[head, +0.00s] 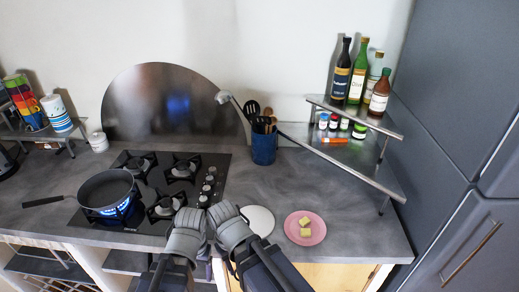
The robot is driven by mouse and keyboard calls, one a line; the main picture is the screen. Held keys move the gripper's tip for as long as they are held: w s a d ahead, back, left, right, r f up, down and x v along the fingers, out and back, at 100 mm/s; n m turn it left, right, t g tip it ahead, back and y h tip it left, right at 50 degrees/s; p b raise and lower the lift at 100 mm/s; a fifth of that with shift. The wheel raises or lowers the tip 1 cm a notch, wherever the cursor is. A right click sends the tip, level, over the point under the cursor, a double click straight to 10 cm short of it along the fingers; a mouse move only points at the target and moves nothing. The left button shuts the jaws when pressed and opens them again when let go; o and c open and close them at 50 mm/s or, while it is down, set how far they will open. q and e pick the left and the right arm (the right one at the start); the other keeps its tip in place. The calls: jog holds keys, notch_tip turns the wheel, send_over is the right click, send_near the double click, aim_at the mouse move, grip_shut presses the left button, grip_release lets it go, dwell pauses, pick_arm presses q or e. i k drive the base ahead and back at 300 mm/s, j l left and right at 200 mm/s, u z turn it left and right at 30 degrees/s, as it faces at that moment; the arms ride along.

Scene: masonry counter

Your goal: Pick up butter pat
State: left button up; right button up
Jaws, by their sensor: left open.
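Two small pale yellow butter pats lie on a pink plate (291,226) near the counter's front edge. One butter pat (305,221) is farther back and the other butter pat (305,232) is just in front of it. My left gripper (189,216) is open over the front edge of the counter by the stove, well left of the plate. My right gripper (225,212) is close beside it, left of the white plate, and its jaws are too unclear to read. Neither gripper touches the butter.
A white plate (259,221) lies between my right gripper and the pink plate. A frying pan (107,189) sits over a blue flame on the stove (150,215). A blue utensil holder (264,149) stands behind. A metal shelf (340,160) with bottles stands back right. The counter right of the pink plate is clear.

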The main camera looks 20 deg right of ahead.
aim_at(306, 232)
jog(key=z, duration=2.35)
jog(key=k, duration=1.05)
